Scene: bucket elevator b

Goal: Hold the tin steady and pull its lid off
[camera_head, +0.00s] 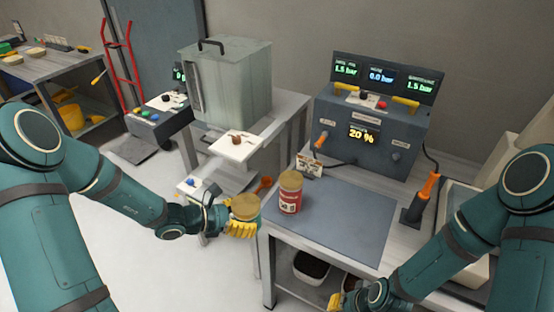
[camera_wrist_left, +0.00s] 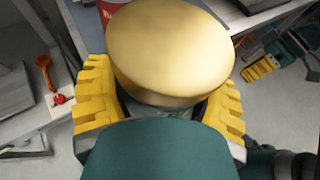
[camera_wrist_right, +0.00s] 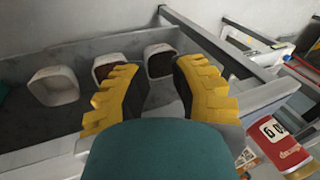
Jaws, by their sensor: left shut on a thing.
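A red tin (camera_head: 290,197) with a white label and a tan-gold top stands upright on the blue-grey mat. It also shows at the right edge of the right wrist view (camera_wrist_right: 277,143). My left gripper (camera_head: 241,227) is shut around a round gold-topped container (camera_wrist_left: 170,50), held upright in the air left of the mat. The container's body is mostly hidden by its broad gold top and the fingers; a greyish part shows below. My right gripper (camera_wrist_right: 160,95) is empty, its yellow fingers apart, low at the table's front edge.
The mat (camera_head: 345,225) is mostly clear. A control panel (camera_head: 372,125) stands behind it. An orange-handled tool (camera_head: 420,198) is at the right. Several white bowls (camera_wrist_right: 55,86) sit on a lower shelf. A clear tank (camera_head: 225,85) stands at the back left.

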